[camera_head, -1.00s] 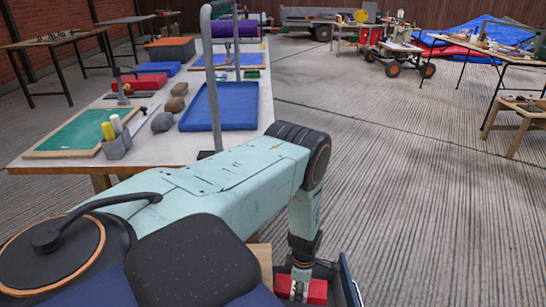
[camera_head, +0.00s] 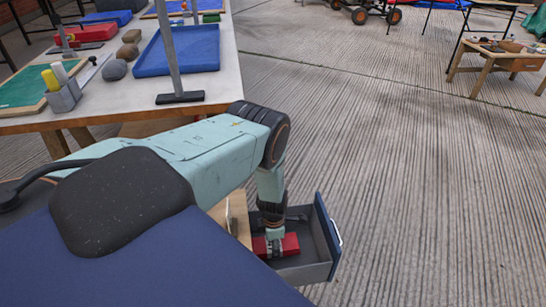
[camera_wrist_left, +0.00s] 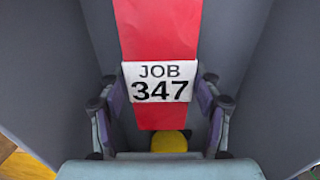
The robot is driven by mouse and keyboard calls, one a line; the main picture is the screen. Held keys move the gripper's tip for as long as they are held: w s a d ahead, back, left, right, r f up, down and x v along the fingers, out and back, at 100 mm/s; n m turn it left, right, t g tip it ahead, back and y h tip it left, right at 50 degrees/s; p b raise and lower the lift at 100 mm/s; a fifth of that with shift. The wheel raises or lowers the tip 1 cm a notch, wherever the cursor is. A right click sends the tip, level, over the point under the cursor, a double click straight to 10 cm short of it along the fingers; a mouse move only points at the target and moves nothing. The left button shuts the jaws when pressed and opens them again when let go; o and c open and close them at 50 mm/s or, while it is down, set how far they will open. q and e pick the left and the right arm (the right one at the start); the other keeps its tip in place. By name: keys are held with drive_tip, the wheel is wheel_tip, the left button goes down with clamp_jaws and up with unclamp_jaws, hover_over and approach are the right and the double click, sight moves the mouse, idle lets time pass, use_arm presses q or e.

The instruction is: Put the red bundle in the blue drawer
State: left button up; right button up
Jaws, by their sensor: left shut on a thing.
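The red bundle (camera_head: 291,243) carries a white label reading "JOB 347"; it fills the middle of the left wrist view (camera_wrist_left: 160,35). The blue drawer (camera_head: 328,233) is pulled open, with a blue front, a pale handle and grey inner walls. My left gripper (camera_head: 274,243) reaches down into the drawer and is shut on the bundle, its fingers either side of the label in the left wrist view (camera_wrist_left: 160,95). The bundle is between the drawer's walls; I cannot tell whether it touches the floor. My right gripper is not in view.
A yellow rounded object (camera_wrist_left: 169,141) shows below the bundle in the left wrist view. A workbench (camera_head: 130,112) with a blue tray (camera_head: 178,51), stones and a metal post stands at the back left. The ribbed floor right of the drawer is clear.

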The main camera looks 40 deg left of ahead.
use_arm(q)
drive_tip(key=shift+f, duration=0.9)
drive_tip(key=shift+r, duration=0.1)
drive_tip(key=shift+f+b, duration=0.2)
drive_tip(key=shift+b, duration=0.2)
drive_tip(key=o, duration=1.4)
drive_tip(key=shift+r, duration=0.1)
drive_tip(key=shift+r, duration=0.1)
wheel_tip(320, 180, up, 12)
drive_tip(key=p, duration=0.7)
